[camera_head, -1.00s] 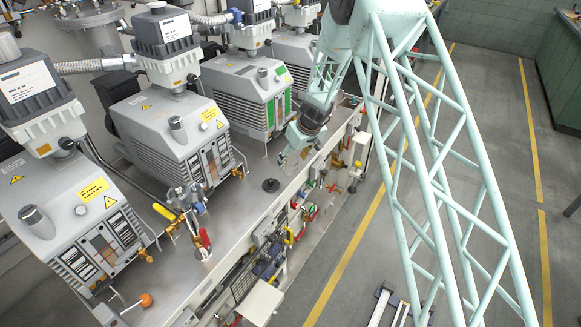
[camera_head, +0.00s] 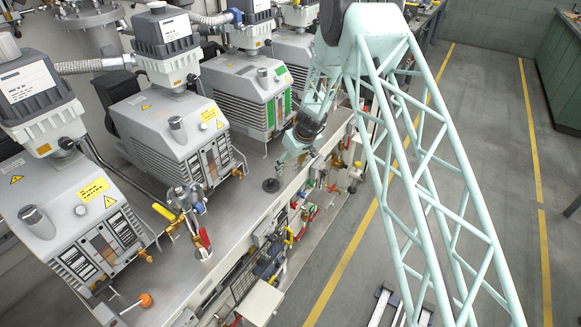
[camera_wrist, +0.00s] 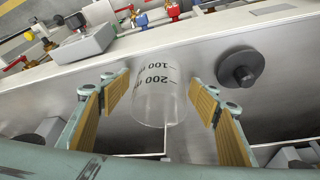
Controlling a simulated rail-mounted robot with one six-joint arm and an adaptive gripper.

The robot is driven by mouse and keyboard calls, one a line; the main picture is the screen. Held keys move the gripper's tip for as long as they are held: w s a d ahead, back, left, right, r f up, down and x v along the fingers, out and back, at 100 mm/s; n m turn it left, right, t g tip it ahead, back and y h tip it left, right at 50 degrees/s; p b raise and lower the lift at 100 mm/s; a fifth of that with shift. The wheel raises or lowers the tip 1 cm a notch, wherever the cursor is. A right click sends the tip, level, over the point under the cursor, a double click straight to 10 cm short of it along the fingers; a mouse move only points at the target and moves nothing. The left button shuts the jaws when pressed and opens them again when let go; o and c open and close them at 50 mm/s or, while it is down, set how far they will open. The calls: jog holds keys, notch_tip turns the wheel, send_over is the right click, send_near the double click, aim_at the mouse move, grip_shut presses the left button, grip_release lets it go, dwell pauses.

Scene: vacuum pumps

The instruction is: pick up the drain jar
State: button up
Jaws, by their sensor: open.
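The drain jar (camera_wrist: 158,104) is a clear cylinder with black graduation marks reading 100 and 200, in the middle of the wrist view. My gripper (camera_wrist: 161,93) is open, with one tan-padded finger on each side of the jar and a visible gap to each. I cannot tell how deep the jar sits between the fingers. In the head view my gripper (camera_head: 283,162) is at the steel bench's front edge, beyond the black round knob. I cannot make out the jar in the head view.
The black knob (camera_head: 271,185) stands on the steel bench top (camera_head: 222,222) close to my gripper; it also shows right of the jar in the wrist view (camera_wrist: 240,68). Grey pumps (camera_head: 172,135) line the back. Valves with coloured handles (camera_head: 303,212) line the bench front. Open floor lies right.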

dwell(0.4)
jog(key=c, duration=1.1)
jog(key=shift+o, duration=0.2)
notch_tip(320, 180, up, 10)
jog(key=p, duration=0.1)
jog(key=shift+p, duration=0.35)
jog(key=shift+d, duration=0.1)
